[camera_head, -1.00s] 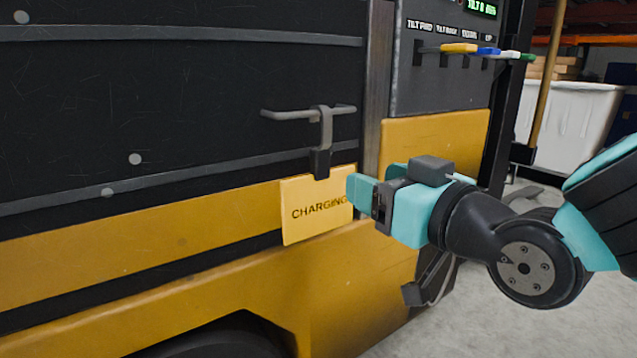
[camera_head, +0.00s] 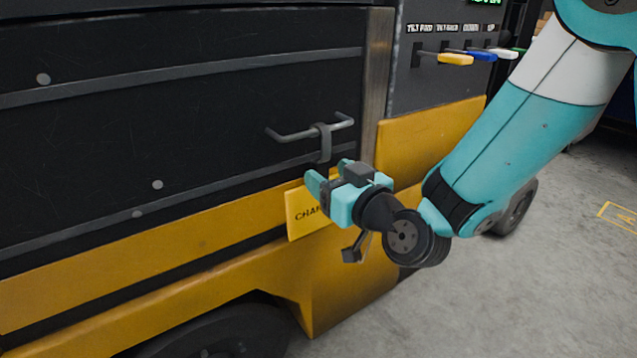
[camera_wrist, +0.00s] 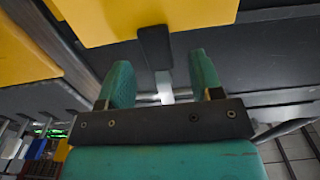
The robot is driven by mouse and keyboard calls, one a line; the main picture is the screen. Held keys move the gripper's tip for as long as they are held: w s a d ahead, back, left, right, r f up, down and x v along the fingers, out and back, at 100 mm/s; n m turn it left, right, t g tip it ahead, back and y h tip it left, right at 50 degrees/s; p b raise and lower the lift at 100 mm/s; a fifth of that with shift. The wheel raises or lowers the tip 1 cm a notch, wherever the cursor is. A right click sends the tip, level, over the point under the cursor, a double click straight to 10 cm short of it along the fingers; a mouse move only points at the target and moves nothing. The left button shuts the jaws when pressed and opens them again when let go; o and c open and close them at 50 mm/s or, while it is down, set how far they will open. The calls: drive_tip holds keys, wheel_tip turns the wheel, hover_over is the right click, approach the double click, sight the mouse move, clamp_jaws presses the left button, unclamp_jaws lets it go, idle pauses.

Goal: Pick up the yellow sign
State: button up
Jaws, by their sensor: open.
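The yellow sign (camera_head: 300,222) hangs flat against the side of the yellow and black truck, below a T-shaped metal handle (camera_head: 295,133). A dark strap (camera_head: 324,143) runs from the handle down to the sign. My gripper (camera_head: 322,182) is in front of the sign's upper part and hides much of its lettering. In the wrist view the sign (camera_wrist: 150,15) fills the top edge, with the strap (camera_wrist: 155,48) beside it. My gripper (camera_wrist: 163,75) is open there, its two teal fingers spread to either side of the strap's line. Nothing is held between them.
Truck bodywork (camera_head: 180,225) stands close behind the sign. Coloured levers (camera_head: 455,59) stick out of a control panel at upper right. A dark pedal-like part (camera_head: 354,247) juts out below my gripper. Open grey floor (camera_head: 480,300) lies at lower right.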

sight(323, 168)
drive_tip(key=w+a+p, duration=0.1)
drive_tip(key=p, duration=0.1)
drive_tip(key=w+a+r+p, duration=0.1)
drive_tip(key=w+p, duration=0.1)
drive_tip(key=p, duration=0.1)
drive_tip(key=shift+w+a, duration=0.25)
drive_tip(key=shift+w+a+f, duration=0.2)
drive_tip(key=shift+w+a, duration=0.05)
drive_tip(key=shift+w, duration=0.25)
clamp_jaws()
